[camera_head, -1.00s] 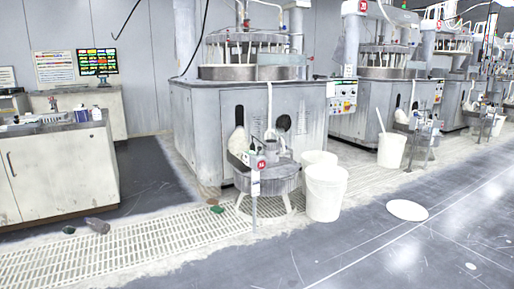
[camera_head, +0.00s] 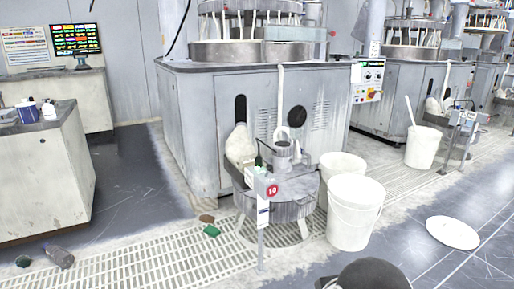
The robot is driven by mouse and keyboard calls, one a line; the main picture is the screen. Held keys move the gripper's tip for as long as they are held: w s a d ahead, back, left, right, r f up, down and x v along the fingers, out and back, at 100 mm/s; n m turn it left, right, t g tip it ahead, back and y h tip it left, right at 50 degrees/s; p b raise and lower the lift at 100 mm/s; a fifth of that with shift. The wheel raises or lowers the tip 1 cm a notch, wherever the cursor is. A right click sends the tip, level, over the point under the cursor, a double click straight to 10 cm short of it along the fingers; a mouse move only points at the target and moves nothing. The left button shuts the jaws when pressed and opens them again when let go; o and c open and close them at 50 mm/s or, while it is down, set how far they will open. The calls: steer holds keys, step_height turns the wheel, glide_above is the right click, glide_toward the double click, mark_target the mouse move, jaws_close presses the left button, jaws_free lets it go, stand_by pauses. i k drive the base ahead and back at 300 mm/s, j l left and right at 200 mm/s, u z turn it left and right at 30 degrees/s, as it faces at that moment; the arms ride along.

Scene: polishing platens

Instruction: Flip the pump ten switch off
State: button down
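A round red sign reading 10 (camera_head: 272,190) is on a small grey box on a thin post in front of a round metal pump tank (camera_head: 292,211). A small black piece (camera_head: 258,160) stands up at the top of the box. The switch itself is too small to make out, so its position cannot be told. My gripper is not in view. A dark rounded part at the bottom edge looks like my own arm.
Two white buckets (camera_head: 354,214) stand right of the tank. A large grey polishing machine (camera_head: 190,120) stands behind it. A white lid (camera_head: 453,232) lies at right.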

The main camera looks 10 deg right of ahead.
mark_target(269, 167)
steer(key=i+l, duration=0.1)
steer(key=i, duration=0.9)
steer(key=l+u, duration=0.05)
